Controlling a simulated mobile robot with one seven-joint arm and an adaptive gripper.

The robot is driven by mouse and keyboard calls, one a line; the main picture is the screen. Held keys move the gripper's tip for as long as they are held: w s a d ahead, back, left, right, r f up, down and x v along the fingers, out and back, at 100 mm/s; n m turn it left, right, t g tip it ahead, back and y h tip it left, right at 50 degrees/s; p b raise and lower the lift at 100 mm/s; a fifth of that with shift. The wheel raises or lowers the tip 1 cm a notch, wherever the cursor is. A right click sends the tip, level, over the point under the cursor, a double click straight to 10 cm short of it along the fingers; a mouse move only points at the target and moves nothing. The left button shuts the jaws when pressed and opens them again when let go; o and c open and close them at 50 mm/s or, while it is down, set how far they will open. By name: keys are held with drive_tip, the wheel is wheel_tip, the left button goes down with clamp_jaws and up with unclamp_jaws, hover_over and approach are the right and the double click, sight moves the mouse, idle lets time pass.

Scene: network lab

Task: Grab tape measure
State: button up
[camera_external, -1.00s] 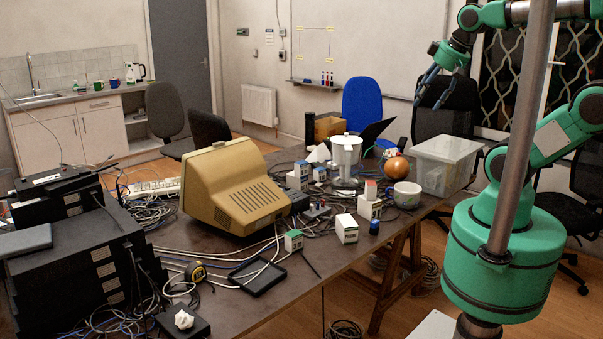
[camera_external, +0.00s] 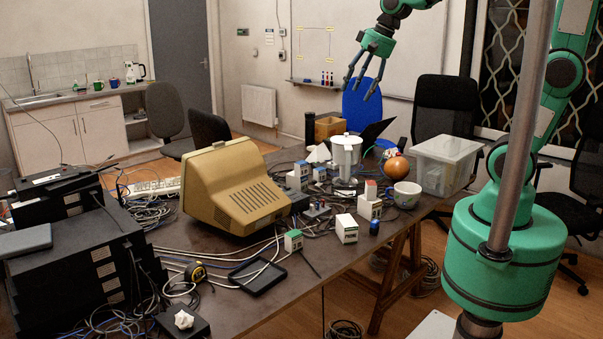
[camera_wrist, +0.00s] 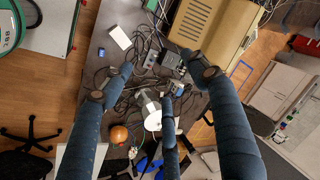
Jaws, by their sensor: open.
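The tape measure (camera_external: 196,271), yellow and black, lies on the near left part of the table, in front of the beige monitor and beside white cables. I cannot make it out in the wrist view. My gripper (camera_external: 360,84) is open and empty, high above the far side of the table, with its fingers pointing down. It is far to the right of the tape measure and well above it. In the wrist view my gripper's dark fingers (camera_wrist: 160,100) are spread over the white jug and cables, touching nothing.
A beige monitor (camera_external: 232,187) stands mid-table. Black equipment boxes (camera_external: 80,262) stack at the left. A black tray (camera_external: 257,277) and cables lie near the tape measure. Small boxes, a white jug (camera_external: 346,158), an orange ball (camera_external: 397,167) and a clear bin (camera_external: 447,163) crowd the right end.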

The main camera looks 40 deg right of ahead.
drive_tip(key=w+a+f+m+g+y, duration=0.1)
drive_tip(key=w+a+f+m, duration=0.3)
drive_tip(key=w+a, duration=0.65)
drive_tip(key=m+g+y+p, duration=0.1)
drive_tip(key=m+g+p, duration=0.1)
drive_tip(key=m+g, duration=0.35)
hover_over(197, 265)
drive_tip(key=w+d, duration=0.1)
drive_tip(key=d, duration=0.4)
wheel_tip(197, 265, down, 36)
drive_tip(key=m+t, duration=0.2)
drive_tip(key=shift+a+f, duration=0.2)
drive_tip(key=shift+b+x, duration=0.55)
drive_tip(key=shift+x, duration=3.7)
drive_tip(key=shift+s+a+f, duration=0.15)
